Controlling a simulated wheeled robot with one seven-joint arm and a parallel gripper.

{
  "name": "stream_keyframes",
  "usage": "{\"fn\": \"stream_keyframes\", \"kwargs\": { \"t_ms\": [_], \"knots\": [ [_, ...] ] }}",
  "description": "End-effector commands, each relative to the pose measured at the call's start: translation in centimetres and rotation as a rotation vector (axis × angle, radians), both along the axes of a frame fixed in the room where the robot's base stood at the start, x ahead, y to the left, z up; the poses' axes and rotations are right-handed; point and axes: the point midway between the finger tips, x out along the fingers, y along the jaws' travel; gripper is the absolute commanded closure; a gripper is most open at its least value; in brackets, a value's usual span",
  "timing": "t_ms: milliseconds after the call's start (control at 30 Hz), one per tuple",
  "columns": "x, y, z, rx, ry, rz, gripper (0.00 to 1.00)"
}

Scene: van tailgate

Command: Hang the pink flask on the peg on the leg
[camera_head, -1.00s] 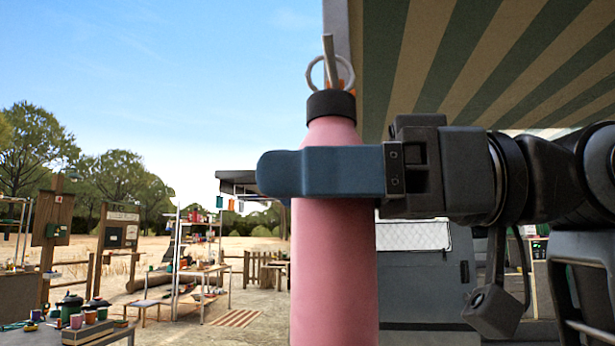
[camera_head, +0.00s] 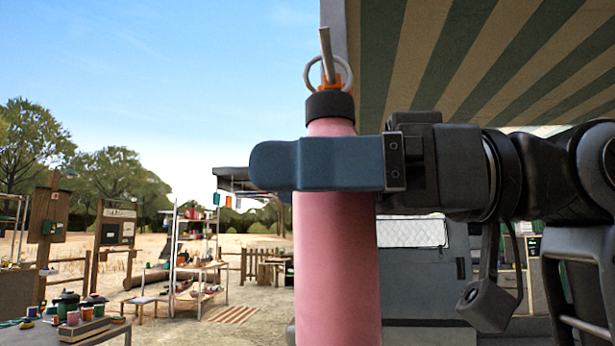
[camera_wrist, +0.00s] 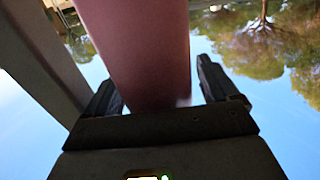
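The pink flask (camera_head: 336,255) is upright, with a black cap (camera_head: 330,104) and a metal ring (camera_head: 348,74) on top. The grey leg (camera_head: 333,18) rises behind it. The metal peg (camera_head: 326,48) slants up from an orange base (camera_head: 330,86) and crosses the ring's opening; the ring appears to be around it. My gripper (camera_head: 275,165) is level with the flask's upper body, one finger in front of it. In the wrist view, the flask (camera_wrist: 145,50) stands between my parted fingers (camera_wrist: 158,88), with a thin gap by the right finger. Whether the left finger touches is unclear.
A striped awning (camera_head: 500,60) spans the upper right. A grey van panel (camera_head: 425,275) is behind my arm. At the left are a table with pots (camera_head: 75,320), shelves (camera_head: 195,250) and a notice board (camera_head: 117,228), all farther off. Left of the flask is open air.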

Motion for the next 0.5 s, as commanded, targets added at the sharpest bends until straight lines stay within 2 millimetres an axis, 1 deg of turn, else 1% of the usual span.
{"fn": "stream_keyframes", "kwargs": {
  "t_ms": [67,300,367,500],
  "knots": [
    [0.0,0.0,0.0,0.0,0.0,0.0,0.05],
    [0.0,-0.1,-0.1,-0.001,0.0,-0.001,0.05],
    [0.0,-0.5,-0.1,0.0,0.0,-0.002,0.05],
    [-0.2,-2.4,-0.2,0.0,0.0,-0.003,0.05]
  ]
}}
